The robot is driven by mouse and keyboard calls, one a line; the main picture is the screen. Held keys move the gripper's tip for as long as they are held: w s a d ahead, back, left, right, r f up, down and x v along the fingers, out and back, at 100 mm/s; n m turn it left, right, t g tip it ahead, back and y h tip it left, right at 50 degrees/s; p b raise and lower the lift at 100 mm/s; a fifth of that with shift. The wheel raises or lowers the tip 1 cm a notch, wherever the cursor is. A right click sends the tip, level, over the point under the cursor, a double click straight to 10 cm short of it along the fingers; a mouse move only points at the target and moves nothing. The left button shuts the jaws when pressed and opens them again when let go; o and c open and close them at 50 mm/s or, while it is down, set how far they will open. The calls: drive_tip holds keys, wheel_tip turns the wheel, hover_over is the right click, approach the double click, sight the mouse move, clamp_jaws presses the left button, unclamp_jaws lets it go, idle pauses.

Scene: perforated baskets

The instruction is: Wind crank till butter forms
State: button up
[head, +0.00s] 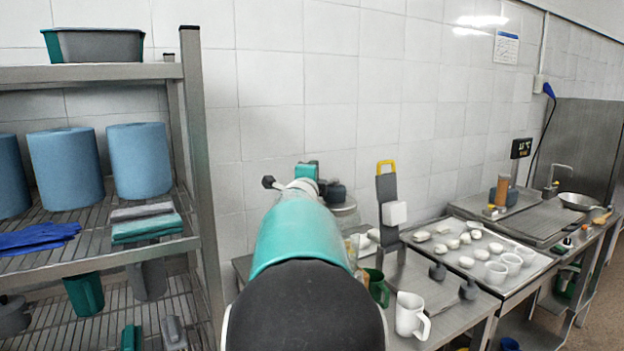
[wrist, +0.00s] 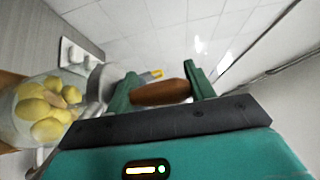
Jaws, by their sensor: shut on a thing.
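The crank's brown wooden handle (wrist: 162,92) lies between the green fingers of my gripper (wrist: 160,87) in the wrist view. The gripper is shut on it. A clear glass churn jar (wrist: 14,128) stands to the left of the fingers, with a grey metal top (wrist: 97,84) towards the handle. Yellow, rounded lumps of butter (wrist: 47,131) lie inside the jar. In the head view my own arm hides most of the churn and the crank handle.
A steel counter runs along the tiled wall, with a tray of pale lumps (head: 455,240). A white mug (head: 411,316) and a green mug (head: 377,287) stand near my arm. A wire shelf (head: 196,150) with blue rolls (head: 140,160) stands close on the left.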

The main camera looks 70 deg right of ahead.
drive_tip(key=shift+s+a+r, duration=0.1)
drive_tip(key=shift+s+a, duration=0.25)
drive_tip(key=shift+s, duration=0.5)
idle(1.2)
drive_tip(key=o, duration=1.4)
drive_tip(key=shift+c, duration=0.2)
drive_tip(key=shift+w, duration=0.15)
drive_tip(key=shift+a, duration=0.4)
drive_tip(key=v, duration=1.3)
drive_tip(key=shift+w, duration=0.1)
